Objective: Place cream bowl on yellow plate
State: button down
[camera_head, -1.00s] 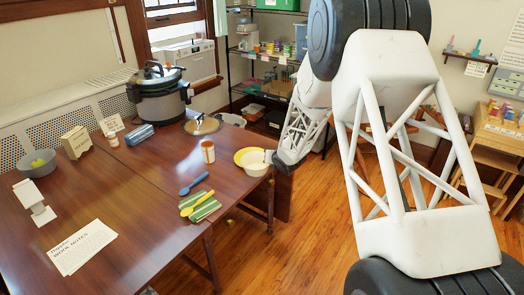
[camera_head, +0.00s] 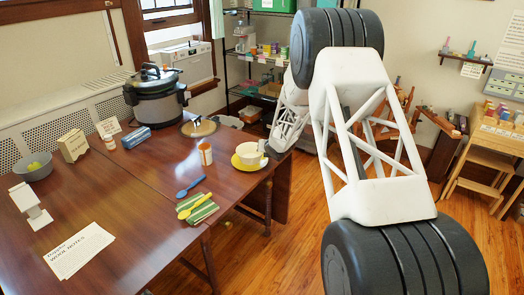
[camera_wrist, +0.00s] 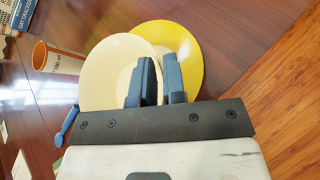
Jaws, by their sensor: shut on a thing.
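The cream bowl (camera_head: 248,152) is upright over the yellow plate (camera_head: 237,164) near the right end of the table. I cannot tell whether the bowl touches the plate. My gripper (camera_head: 266,149) is at the bowl's right side in the head view, partly hidden by my arm. In the wrist view, my gripper's dark fingers (camera_wrist: 160,80) are shut on the rim of the bowl (camera_wrist: 108,72). There the yellow plate (camera_wrist: 188,45) shows beyond the bowl to the right, with the bowl covering its left part.
A white and orange cup (camera_head: 205,154) stands left of the plate. A blue spoon (camera_head: 190,187) and a yellow spoon on a striped green cloth (camera_head: 203,210) lie nearer. A pressure cooker (camera_head: 157,95) stands at the back. The table's right edge is close to the plate.

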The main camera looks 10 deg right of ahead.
aim_at(250, 155)
jog(key=shift+w+f, duration=0.15)
jog(key=shift+w, duration=1.6)
jog(key=shift+f, duration=1.7)
jog(key=shift+f, duration=0.1)
jog(key=c, duration=1.2)
grip_release()
jog(key=shift+f, duration=0.1)
jog(key=shift+r, duration=0.2)
